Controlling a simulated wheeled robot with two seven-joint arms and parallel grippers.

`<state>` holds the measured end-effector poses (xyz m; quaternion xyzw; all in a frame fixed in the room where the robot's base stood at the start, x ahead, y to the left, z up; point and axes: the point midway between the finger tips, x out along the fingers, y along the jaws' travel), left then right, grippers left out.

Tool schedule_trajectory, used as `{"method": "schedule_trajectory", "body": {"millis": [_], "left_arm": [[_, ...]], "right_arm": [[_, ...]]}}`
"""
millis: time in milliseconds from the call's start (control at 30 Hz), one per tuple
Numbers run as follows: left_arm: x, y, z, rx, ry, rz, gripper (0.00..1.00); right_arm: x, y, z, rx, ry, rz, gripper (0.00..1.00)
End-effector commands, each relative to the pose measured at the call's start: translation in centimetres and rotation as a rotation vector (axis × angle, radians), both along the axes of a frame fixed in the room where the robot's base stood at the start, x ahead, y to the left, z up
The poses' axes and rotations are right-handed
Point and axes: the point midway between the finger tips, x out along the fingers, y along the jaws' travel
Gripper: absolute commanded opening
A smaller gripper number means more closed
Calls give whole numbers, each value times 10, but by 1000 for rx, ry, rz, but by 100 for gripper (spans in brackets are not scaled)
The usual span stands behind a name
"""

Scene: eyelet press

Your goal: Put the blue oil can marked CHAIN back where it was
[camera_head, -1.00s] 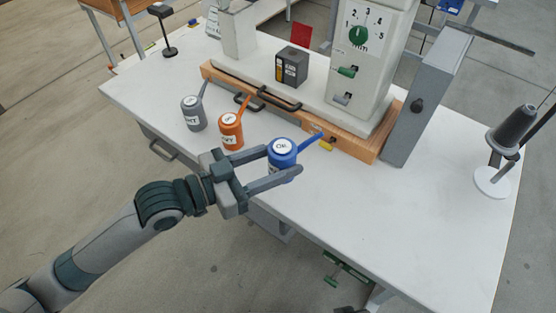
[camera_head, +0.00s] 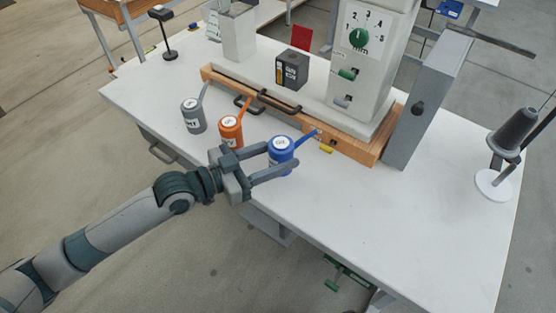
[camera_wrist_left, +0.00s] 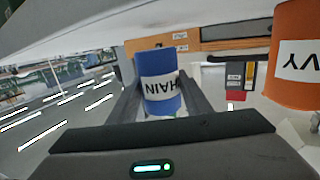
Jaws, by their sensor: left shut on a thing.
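The blue oil can (camera_head: 281,151) has a white top label and a spout pointing up to the right. In the left wrist view the blue can (camera_wrist_left: 160,88) shows a label reading CHAIN, upside down. I cannot tell whether the can's base touches the table. The orange oil can (camera_head: 230,132) and grey oil can (camera_head: 193,116) stand to its left. My right gripper is not in view.
A wooden base (camera_head: 340,143) with the press (camera_head: 365,65) stands just behind the cans. A dark box (camera_head: 292,69) sits on the press base. A thread spool on a stand (camera_head: 511,132) is at the right. The front right tabletop is clear.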

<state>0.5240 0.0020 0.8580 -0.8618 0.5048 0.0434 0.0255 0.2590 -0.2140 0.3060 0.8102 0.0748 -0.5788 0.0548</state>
Motion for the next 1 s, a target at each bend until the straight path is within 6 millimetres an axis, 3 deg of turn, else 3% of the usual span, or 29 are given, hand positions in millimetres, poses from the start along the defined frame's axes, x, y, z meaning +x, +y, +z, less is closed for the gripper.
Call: {"method": "schedule_trajectory", "body": {"millis": [200,667,700,767,1000], "left_arm": [[0,0,-22,0,0,1,28],[0,0,-27,-2,-1,1,28],[0,0,-27,0,0,1,52],[0,0,-27,0,0,1,63],[0,0,-27,0,0,1,63]], "right_arm": [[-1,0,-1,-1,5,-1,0],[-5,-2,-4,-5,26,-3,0],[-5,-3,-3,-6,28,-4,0],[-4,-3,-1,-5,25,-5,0],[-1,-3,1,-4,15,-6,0]]}}
